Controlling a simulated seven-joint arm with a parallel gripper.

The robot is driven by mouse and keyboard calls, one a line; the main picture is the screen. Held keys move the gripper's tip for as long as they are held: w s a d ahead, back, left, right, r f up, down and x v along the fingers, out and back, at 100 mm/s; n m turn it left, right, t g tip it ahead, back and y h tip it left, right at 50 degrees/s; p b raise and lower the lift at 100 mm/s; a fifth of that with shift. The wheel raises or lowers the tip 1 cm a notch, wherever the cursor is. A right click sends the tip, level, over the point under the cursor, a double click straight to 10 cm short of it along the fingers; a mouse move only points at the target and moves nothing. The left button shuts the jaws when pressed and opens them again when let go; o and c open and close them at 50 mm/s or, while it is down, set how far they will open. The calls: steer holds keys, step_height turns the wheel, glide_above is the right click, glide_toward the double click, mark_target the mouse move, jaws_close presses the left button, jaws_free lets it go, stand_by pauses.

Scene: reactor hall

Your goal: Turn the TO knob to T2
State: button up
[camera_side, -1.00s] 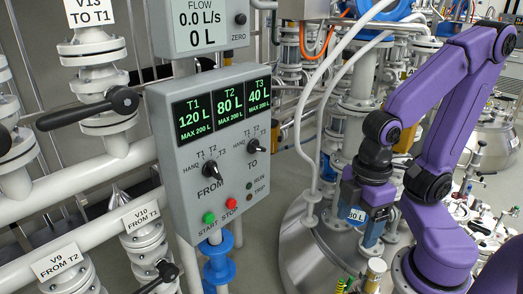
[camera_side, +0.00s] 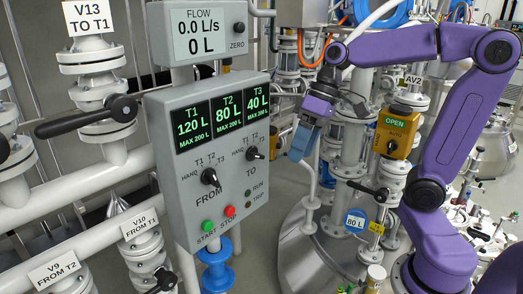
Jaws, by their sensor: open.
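The grey control panel (camera_side: 182,212) stands left of centre. Its TO knob (camera_side: 254,153) is a small black knob on the right half, with T1, T2 and T3 marked above it. Its exact pointing is too small to tell. The similar black FROM knob (camera_side: 210,178) sits to its lower left. My gripper (camera_side: 297,156), with blue fingers, hangs to the right of the panel, about level with the TO knob and apart from it. It is open and holds nothing visible; the gap between its fingers is hard to see from this side.
Below the knobs are a green START button (camera_side: 208,225) and a red STOP button (camera_side: 230,211). A yellow AV2 actuator box (camera_side: 398,134) reading OPEN and a steel tank (camera_side: 310,262) stand to the right. Valve V13's black handle (camera_side: 85,120) juts out left of the panel.

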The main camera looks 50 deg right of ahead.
mark_target(258, 154)
steer(key=w+d+r+m+t+y, duration=0.1)
steer(key=w+d+r+m+t, duration=0.3)
steer(key=w+d+r, duration=0.4)
steer(key=x, duration=0.5)
steer(key=s+x, duration=0.1)
steer(key=x, duration=0.5)
steer(key=f+x, duration=0.1)
steer(key=x, duration=0.4)
steer(key=shift+s+d+f, duration=0.2)
steer(key=shift+s+f, duration=0.05)
steer(key=c, duration=1)
